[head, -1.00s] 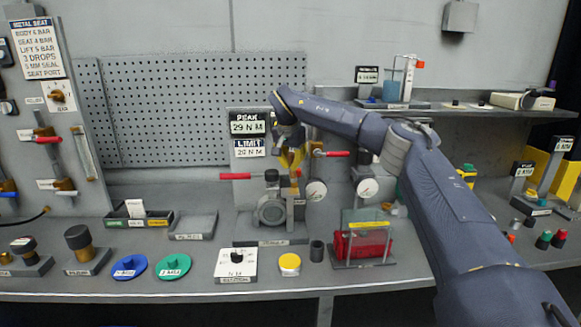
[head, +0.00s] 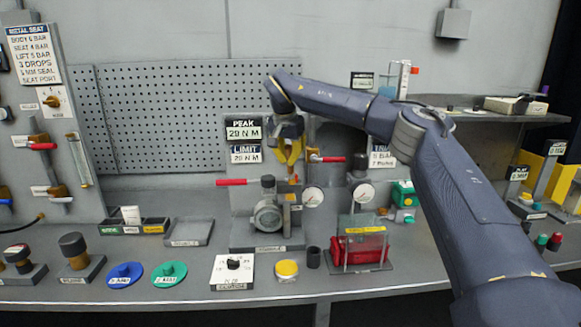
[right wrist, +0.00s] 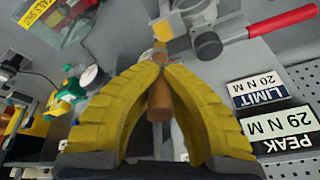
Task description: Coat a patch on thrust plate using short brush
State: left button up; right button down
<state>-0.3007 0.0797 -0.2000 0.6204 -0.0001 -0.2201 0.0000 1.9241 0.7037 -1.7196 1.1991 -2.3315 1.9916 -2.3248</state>
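My right gripper (head: 290,172) is above the valve assembly (head: 268,215), with its yellow fingers pointing down. In the right wrist view the fingertips (right wrist: 155,68) close around a slim brown wooden handle (right wrist: 160,98), which looks like the short brush. Its lower end shows just past the fingertips, close to a yellow block on the valve (right wrist: 170,25); I cannot tell whether they touch. No part is clearly recognisable as the thrust plate. My left gripper is not in view.
A red lever (head: 232,182) and a gauge (head: 313,197) flank the valve. Torque signs (head: 244,140) hang just left of the gripper.

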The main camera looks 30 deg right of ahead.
jog(key=shift+r, duration=1.2)
